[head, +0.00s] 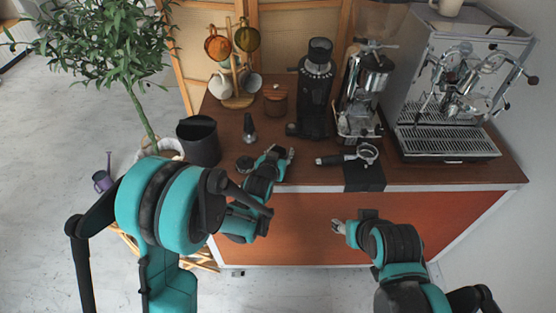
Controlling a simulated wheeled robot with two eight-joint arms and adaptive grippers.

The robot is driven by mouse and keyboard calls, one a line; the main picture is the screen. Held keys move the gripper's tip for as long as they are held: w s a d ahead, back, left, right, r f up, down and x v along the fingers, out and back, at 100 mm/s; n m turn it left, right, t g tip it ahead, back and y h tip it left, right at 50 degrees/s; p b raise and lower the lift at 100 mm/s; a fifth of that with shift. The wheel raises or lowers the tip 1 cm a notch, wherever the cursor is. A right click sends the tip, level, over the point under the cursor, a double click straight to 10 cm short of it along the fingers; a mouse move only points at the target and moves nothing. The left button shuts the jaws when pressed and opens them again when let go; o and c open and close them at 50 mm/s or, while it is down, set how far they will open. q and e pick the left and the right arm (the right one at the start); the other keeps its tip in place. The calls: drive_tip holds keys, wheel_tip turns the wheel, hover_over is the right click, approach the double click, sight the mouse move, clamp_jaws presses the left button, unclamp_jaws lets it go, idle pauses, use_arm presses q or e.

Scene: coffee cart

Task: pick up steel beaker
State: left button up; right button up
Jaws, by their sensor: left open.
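I cannot clearly make out a steel beaker in the head view. My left gripper (281,152) is open over the front part of the wooden counter, with nothing visible between its fingers. A small dark round item (244,164) lies just left of it, and a small dark upright tool (249,128) stands behind it. My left gripper and forearm hide part of the counter. My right gripper (337,226) is in front of the counter's front panel, below the top edge. I cannot tell whether its fingers are apart.
A dark open bin (199,142) stands at the counter's left end. Behind are a mug stand (238,100), a wooden jar (275,104), a black grinder (316,95), a lever machine (362,95) and an espresso machine (455,85). A portafilter (366,153) lies over a black mat (364,178).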

use_arm(q)
clamp_jaws()
